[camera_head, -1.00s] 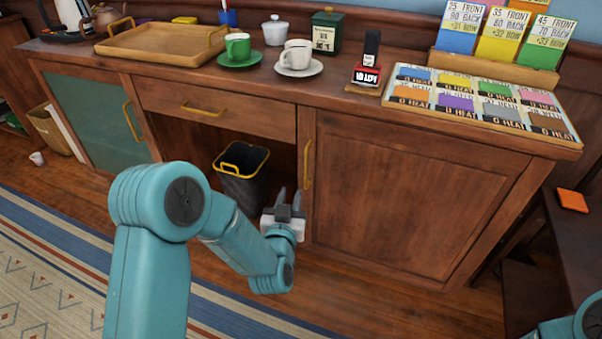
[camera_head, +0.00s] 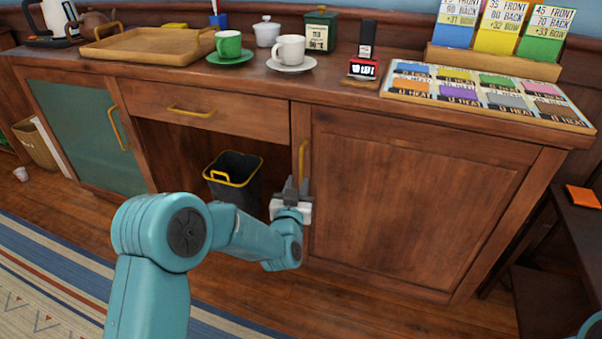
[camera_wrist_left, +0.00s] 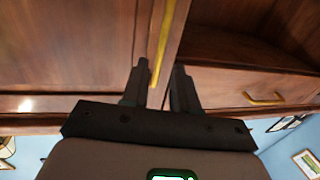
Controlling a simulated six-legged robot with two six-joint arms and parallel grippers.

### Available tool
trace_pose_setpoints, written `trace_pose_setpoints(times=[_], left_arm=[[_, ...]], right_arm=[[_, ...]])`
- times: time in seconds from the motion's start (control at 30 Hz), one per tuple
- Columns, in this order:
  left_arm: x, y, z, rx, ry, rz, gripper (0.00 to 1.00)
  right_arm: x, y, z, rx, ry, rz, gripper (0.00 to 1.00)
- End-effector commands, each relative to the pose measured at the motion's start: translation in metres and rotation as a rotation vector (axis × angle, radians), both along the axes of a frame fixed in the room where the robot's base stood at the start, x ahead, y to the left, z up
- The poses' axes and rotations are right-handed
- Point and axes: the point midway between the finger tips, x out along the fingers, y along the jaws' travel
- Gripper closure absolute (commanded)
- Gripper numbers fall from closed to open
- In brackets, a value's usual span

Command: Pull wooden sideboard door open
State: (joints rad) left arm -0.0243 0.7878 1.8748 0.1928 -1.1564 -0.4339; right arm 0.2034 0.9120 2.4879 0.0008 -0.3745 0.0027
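The wooden sideboard door (camera_head: 410,195) is the large panel at the right of the sideboard, and it looks closed. Its upright yellow handle (camera_head: 302,158) is on the door's left edge. My left gripper (camera_head: 296,183) is at the lower part of this handle, in front of the door edge. In the left wrist view, which looks upside down, the handle (camera_wrist_left: 163,35) runs down between the two spread fingers (camera_wrist_left: 160,80). The fingers look apart; contact with the handle cannot be made out. My right gripper is out of view.
A black bin (camera_head: 234,176) with yellow trim stands in the open bay left of the gripper. A drawer (camera_head: 225,117) is above it. Cups, a tray (camera_head: 150,45) and a card board (camera_head: 480,95) are on top. A dark bench (camera_head: 560,250) is at right.

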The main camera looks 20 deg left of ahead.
Motion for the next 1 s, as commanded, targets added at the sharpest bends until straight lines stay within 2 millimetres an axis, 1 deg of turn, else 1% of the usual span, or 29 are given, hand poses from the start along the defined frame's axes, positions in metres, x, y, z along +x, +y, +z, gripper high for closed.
trace_pose_setpoints(times=[0.03,0.1,0.2,0.3,0.5,0.77,0.87,1.0], left_arm=[[0.012,0.003,-0.003,0.000,-0.002,0.002,0.71],[0.027,0.005,-0.003,0.001,-0.002,0.001,0.71],[0.045,0.008,-0.003,0.000,-0.001,0.001,0.71],[0.058,0.010,-0.002,0.000,0.000,0.001,0.71],[0.069,0.012,-0.001,0.001,0.001,0.000,0.71],[0.070,0.012,-0.001,0.001,0.002,0.000,0.71],[0.070,0.012,0.000,0.001,0.002,0.000,1.00],[0.070,0.012,0.000,0.000,0.001,0.000,1.00]], right_arm=[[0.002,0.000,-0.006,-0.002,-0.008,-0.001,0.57],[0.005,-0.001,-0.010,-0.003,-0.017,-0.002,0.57],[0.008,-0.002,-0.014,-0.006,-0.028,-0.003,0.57],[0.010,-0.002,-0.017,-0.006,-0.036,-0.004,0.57],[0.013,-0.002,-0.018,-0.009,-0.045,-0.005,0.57],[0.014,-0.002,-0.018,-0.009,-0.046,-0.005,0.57],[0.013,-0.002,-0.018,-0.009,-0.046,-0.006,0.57],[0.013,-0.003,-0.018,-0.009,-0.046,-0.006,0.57]])
